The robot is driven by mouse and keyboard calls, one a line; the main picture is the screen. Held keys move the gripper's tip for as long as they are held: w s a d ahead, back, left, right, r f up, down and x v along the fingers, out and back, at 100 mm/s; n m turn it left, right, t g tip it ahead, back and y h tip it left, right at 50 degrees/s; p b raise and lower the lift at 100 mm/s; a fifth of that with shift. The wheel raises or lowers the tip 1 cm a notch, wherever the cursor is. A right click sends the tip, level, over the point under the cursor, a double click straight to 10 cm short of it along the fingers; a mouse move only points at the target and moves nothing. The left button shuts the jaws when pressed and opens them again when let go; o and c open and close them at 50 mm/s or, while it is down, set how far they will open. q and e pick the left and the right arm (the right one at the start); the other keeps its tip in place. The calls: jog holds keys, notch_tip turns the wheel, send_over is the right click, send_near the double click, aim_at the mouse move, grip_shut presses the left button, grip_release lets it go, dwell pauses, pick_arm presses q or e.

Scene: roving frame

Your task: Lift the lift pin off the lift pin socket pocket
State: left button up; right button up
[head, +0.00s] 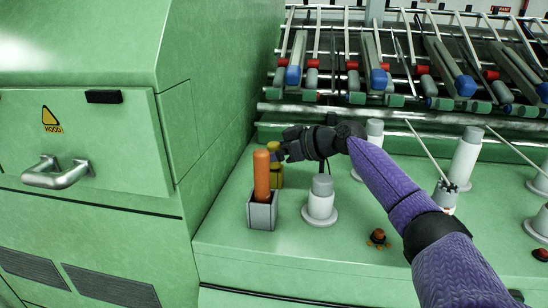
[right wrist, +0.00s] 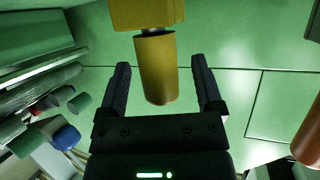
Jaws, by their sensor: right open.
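A yellow cylindrical pin (right wrist: 157,70) is between the two open fingers of my right gripper (right wrist: 160,85) in the right wrist view, with space on both sides. Its end meets a yellow block (right wrist: 148,14), with a short dark shaft between them. In the head view my right gripper (head: 281,152) reaches in from the right at the yellow block (head: 276,178), and partly hides the pin. An orange pin (head: 261,174) stands upright in a grey square socket (head: 262,214) just in front; it also shows at the right edge of the wrist view (right wrist: 308,138). I cannot tell which is the lift pin. My left gripper is out of view.
A grey-white peg (head: 321,200) stands right of the grey socket, with more pegs (head: 466,158) farther right. A tall green cabinet (head: 85,140) closes off the left. Red knobs (head: 377,237) sit on the green deck (head: 300,258). Rows of rollers (head: 370,65) line the back.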

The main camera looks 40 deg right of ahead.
grip_shut()
dwell(0.3)
